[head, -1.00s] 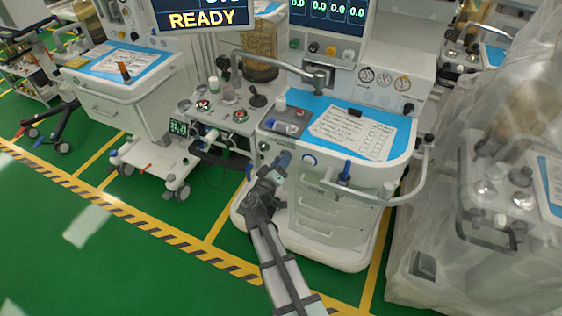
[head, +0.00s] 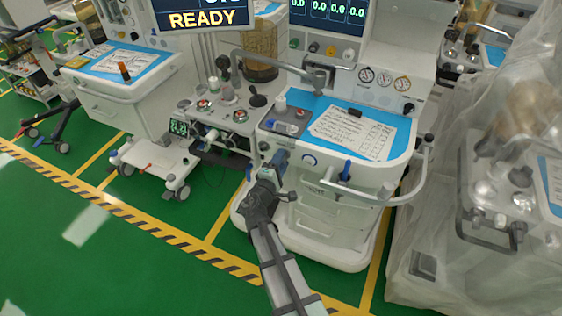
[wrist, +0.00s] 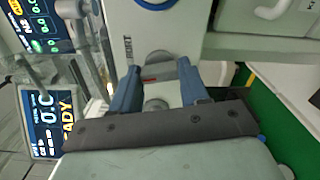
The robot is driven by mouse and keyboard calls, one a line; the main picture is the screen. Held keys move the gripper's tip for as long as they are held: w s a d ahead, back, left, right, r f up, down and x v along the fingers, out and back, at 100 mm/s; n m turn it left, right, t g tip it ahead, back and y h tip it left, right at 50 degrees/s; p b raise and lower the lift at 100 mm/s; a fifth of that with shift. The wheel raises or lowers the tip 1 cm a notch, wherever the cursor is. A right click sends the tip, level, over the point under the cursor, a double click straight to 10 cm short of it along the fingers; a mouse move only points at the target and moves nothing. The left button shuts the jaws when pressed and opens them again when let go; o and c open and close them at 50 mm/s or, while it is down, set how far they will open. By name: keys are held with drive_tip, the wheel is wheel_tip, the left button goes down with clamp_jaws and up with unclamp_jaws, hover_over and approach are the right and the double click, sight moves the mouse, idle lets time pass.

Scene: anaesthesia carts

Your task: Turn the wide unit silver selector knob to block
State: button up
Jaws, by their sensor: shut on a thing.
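The wide unit (head: 330,205) is the white cart with a blue top in the middle of the head view. My gripper (head: 280,158) is at its front left, below the worktop edge. The knob is partly hidden by my gripper's dark body. A small red mark and part of a printed label show on the panel near the knob. The knob's pointer direction cannot be made out.
A second, rounded silver part (wrist: 156,58) sits on the panel beyond the fingers. Another cart (head: 125,80) stands left, a plastic-draped one (head: 490,200) right. Green floor is clear in front.

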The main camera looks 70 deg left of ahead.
drive_tip(key=n, duration=0.6)
drive_tip(key=shift+n, duration=0.4)
idle(0.4)
drive_tip(key=o, duration=1.1)
drive_tip(key=shift+c, duration=0.2)
drive_tip(key=v, duration=1.3)
drive_tip(key=shift+s+d, duration=0.25)
drive_tip(key=shift+m, duration=0.3)
